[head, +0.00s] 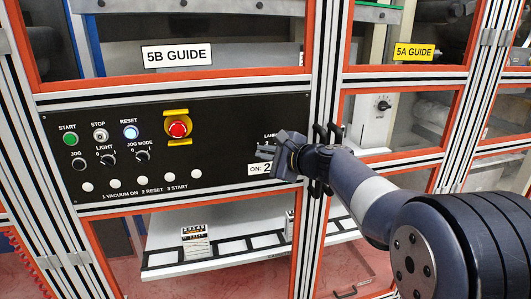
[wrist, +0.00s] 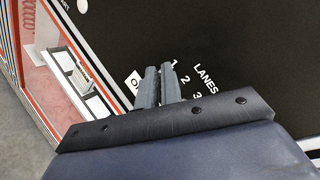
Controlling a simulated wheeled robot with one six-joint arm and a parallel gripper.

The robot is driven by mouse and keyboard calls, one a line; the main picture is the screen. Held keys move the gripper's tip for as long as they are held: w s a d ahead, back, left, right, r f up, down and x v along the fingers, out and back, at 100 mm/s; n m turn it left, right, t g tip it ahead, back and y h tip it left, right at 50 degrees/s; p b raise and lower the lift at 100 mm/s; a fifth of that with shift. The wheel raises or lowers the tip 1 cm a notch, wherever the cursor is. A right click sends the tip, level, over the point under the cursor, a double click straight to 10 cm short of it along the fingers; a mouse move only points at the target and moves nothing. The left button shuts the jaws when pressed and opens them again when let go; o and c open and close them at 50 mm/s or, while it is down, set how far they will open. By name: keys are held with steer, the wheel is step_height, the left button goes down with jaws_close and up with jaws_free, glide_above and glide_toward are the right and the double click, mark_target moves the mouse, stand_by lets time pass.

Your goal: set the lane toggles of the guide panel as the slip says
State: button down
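The black guide panel (head: 225,110) fills the middle of the head view. A white slip (head: 258,168) on its lower right reads "ON: 2"; my gripper hides the rest. In the wrist view only the slip's corner (wrist: 132,82) shows, beside the fingers. The lane label (wrist: 206,78) reads "LANES", with the numbers 1, 2 and 3 beside it. My gripper (head: 279,153) is in front of this lane area, its fingers (wrist: 158,70) close together, with nothing seen between them. The lane toggles are hidden behind the gripper; I cannot tell their positions or whether the fingers touch one.
A red emergency button (head: 178,128) and START, STOP and RESET buttons (head: 100,134) sit on the panel's left and middle. Knobs (head: 108,159) are below them. A metal frame post (head: 322,90) stands right of the panel. A white shelf (head: 218,225) lies below, behind the frame.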

steer(key=shift+f+b, duration=0.3)
steer(key=shift+b, duration=0.65)
step_height(320, 180, down, 3)
steer(key=n+t+y+b, duration=0.4)
steer(key=y+b, duration=0.1)
steer(key=b, duration=2.6)
steer(key=shift+f+t+y, duration=0.1)
steer(key=shift+t+y, duration=0.2)
steer(key=shift+y, duration=0.1)
steer(key=shift+w+n+y+b, duration=0.1)
steer(key=shift+n+y+b, duration=0.3)
steer(key=shift+b, duration=0.85)
steer(key=shift+n+y+b, duration=0.4)
steer(key=shift+b, duration=0.65)
steer(key=shift+n+b, duration=0.3)
steer(key=shift+b, duration=0.15)
steer(key=c, duration=1.9)
jaws_free()
